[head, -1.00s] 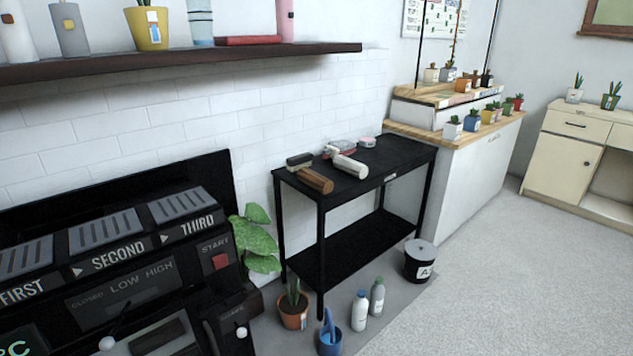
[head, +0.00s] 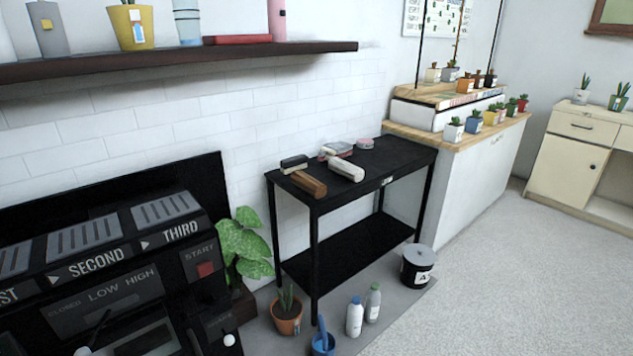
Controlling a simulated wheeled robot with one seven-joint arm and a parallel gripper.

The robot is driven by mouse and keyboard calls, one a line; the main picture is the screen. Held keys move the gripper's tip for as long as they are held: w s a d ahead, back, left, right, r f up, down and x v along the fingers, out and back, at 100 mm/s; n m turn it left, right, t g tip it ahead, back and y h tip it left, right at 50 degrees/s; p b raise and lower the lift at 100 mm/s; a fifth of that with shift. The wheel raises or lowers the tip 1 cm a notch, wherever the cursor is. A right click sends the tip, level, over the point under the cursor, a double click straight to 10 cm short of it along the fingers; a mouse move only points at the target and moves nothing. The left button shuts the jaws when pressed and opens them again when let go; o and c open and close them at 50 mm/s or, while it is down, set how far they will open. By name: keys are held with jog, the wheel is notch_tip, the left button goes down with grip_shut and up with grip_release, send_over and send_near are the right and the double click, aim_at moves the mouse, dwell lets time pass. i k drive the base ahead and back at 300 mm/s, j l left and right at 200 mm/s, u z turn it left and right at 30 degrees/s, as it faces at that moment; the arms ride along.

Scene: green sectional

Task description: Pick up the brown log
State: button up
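The brown log (head: 308,184) lies on the top of a black two-tier table (head: 400,160), near its left front edge. A dark brush-like block with a pale lower part (head: 294,164) lies just behind it. A whitish log-like piece (head: 346,169) lies to its right. My gripper is not in view.
A pinkish round item (head: 365,143) and another small item (head: 330,151) lie farther back on the table. Bottles (head: 355,316), a potted plant (head: 286,312) and a black bucket (head: 418,265) stand on the floor before it. A black machine (head: 110,270) stands left. Open carpet lies right.

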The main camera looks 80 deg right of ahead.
aim_at(314, 187)
jog(key=k+l, duration=0.7)
jog(key=l, duration=0.2)
jog(key=k+l+u, duration=0.1)
jog(key=k+l, duration=0.6)
jog(key=l, duration=0.15)
jog(key=k+l, duration=0.15)
jog(key=l, duration=0.25)
jog(key=k+l, duration=0.1)
jog(key=l, duration=0.3)
jog(key=k+l, duration=0.15)
jog(key=l, duration=0.25)
jog(key=k+l+u, duration=0.1)
jog(key=l, duration=0.3)
jog(key=k+l, duration=0.15)
jog(key=l, duration=0.7)
